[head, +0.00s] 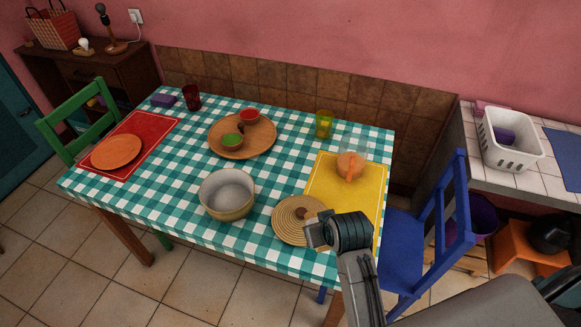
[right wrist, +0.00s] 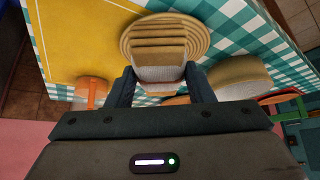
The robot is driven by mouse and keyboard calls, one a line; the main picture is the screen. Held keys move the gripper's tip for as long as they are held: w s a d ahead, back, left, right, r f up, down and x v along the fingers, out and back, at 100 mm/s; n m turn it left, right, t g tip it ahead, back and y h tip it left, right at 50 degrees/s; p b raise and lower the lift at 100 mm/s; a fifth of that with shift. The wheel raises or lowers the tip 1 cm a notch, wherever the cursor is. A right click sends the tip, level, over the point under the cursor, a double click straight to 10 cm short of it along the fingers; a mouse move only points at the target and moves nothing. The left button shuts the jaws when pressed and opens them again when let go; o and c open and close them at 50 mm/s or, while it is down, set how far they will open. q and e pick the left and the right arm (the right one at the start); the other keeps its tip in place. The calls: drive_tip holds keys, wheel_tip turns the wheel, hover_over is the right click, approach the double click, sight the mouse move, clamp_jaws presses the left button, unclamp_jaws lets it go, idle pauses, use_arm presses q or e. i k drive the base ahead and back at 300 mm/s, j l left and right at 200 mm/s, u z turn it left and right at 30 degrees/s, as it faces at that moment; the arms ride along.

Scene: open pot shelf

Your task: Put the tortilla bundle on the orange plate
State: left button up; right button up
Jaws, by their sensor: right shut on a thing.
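The orange plate (head: 115,151) lies on a red placemat at the left of the table. A round woven lid (head: 290,222) with a brown knob is at the table's front right; it also shows in the right wrist view (right wrist: 200,38). Whether the lid touches the cloth is unclear. A straw-coloured round container (head: 227,197) stands open left of it, its inside pale grey. My left gripper is out of view.
A wooden tray (head: 260,143) with red and green bowls is at the back. A yellow placemat (head: 335,182) holds a clear jug with an orange part (head: 350,167). A red glass (head: 191,97) and a yellow glass (head: 323,124) stand behind. A blue chair (head: 455,215) is at the right.

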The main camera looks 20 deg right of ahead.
sight(115, 150)
drive_tip(key=i+j+u, duration=0.2)
drive_tip(key=j+u, duration=0.2)
drive_tip(key=i+j+u, duration=0.2)
drive_tip(key=j+u, duration=0.15)
drive_tip(key=i+j+u, duration=0.25)
drive_tip(key=u, duration=0.15)
drive_tip(key=i+j+u, duration=0.2)
drive_tip(key=i, duration=0.4)
drive_tip(key=i+j+u, duration=0.2)
drive_tip(key=i, duration=0.45)
drive_tip(key=i+z, duration=0.2)
drive_tip(key=z, duration=0.2)
drive_tip(key=i+z, duration=0.15)
drive_tip(key=z, duration=0.25)
drive_tip(key=i+z, duration=0.2)
drive_tip(key=z, duration=0.2)
drive_tip(key=i+j+z, duration=0.15)
drive_tip(key=z, duration=0.25)
drive_tip(key=i+z, duration=0.15)
drive_tip(key=z, duration=0.15)
drive_tip(key=i+j+z, duration=0.1)
drive_tip(key=z, duration=0.2)
